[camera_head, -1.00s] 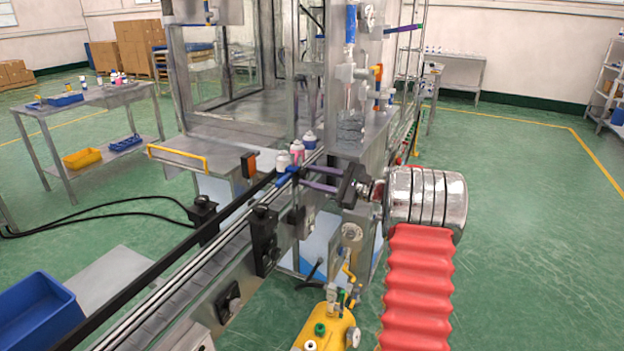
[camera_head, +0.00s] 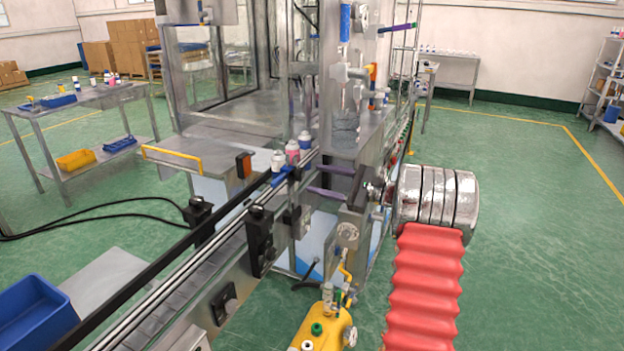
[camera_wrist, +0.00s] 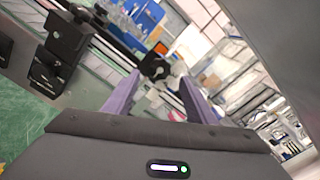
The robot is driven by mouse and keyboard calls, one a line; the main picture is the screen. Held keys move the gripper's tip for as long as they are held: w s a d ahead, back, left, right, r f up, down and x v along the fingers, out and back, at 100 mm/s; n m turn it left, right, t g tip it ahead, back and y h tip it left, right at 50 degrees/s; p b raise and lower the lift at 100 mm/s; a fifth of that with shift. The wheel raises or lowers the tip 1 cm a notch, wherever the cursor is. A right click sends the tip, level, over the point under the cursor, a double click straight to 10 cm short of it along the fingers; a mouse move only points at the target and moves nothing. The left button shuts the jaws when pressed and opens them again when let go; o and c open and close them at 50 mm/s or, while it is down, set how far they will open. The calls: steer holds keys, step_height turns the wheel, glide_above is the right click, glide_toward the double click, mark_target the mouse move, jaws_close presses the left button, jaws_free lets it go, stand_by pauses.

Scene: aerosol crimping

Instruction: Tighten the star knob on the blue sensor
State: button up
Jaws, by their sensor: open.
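The blue sensor (camera_head: 281,175) sits on the conveyor's rail, just left of my fingertips in the head view. A dark star-shaped knob (camera_wrist: 155,67) shows in the wrist view, in line with the gap between my fingers. My gripper (camera_head: 308,178) is open, with its two purple fingers pointing left at the conveyor. In the wrist view, the fingertips of my gripper (camera_wrist: 160,80) lie on either side of the knob. I cannot tell whether they touch it. The knob is not clear in the head view.
Several spray cans (camera_head: 292,151) stand on the conveyor just behind the sensor. A black and orange sensor (camera_head: 244,165) is further left. Black brackets (camera_head: 260,240) stick out along the near rail. A yellow tank (camera_head: 325,328) stands below my arm. The floor at right is clear.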

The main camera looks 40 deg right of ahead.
steer(key=v, duration=0.9)
steer(key=shift+s+d, duration=0.15)
steer(key=shift+s, duration=0.1)
steer(key=shift+f, duration=0.15)
